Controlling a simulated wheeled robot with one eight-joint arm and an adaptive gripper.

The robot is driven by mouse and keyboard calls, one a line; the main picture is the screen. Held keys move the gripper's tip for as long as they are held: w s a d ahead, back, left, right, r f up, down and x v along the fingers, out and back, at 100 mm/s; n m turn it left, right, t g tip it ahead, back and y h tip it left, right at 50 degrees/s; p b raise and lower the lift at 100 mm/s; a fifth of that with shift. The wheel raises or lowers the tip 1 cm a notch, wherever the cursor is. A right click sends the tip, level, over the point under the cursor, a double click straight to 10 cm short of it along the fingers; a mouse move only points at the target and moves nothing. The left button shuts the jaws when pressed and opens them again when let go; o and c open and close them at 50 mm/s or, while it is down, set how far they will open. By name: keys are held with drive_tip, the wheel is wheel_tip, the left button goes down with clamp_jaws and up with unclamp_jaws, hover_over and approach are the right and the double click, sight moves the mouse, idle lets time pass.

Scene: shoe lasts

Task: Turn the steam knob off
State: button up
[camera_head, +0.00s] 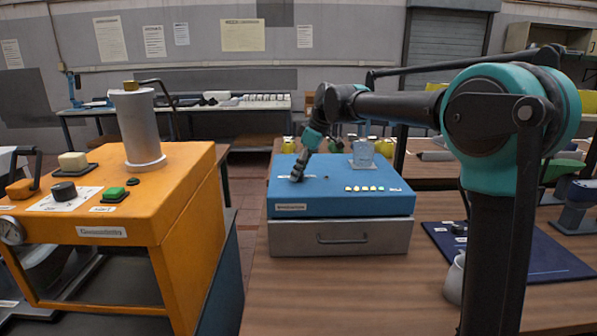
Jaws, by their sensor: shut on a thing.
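My gripper (298,172) reaches down to the left part of the blue box's (340,207) top. It is shut on a small dark thing there, seemingly a knob, which the fingers mostly hide. A pale label strip lies beside the fingers. I cannot tell which way the knob points. A row of small pale buttons (365,189) and a clear bluish container (363,153) are on the same top, right of my gripper. The label on the box front is too small to read.
The blue box sits on a grey drawer unit (340,238) on a wooden table (330,292). An orange machine (170,203) with a black knob (63,191), a green button (113,194) and a grey cylinder (138,126) stands left. A dark blue mat (535,262) and white cup (455,280) are at right.

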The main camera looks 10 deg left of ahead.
drive_tip(key=shift+w+n+g, duration=0.15)
drive_tip(key=shift+n+g, duration=0.65)
drive_tip(key=shift+n, duration=1.4)
drive_tip(key=o, duration=1.2)
drive_tip(key=shift+c, duration=0.2)
drive_tip(key=v, duration=1.2)
drive_tip(key=shift+a, duration=0.1)
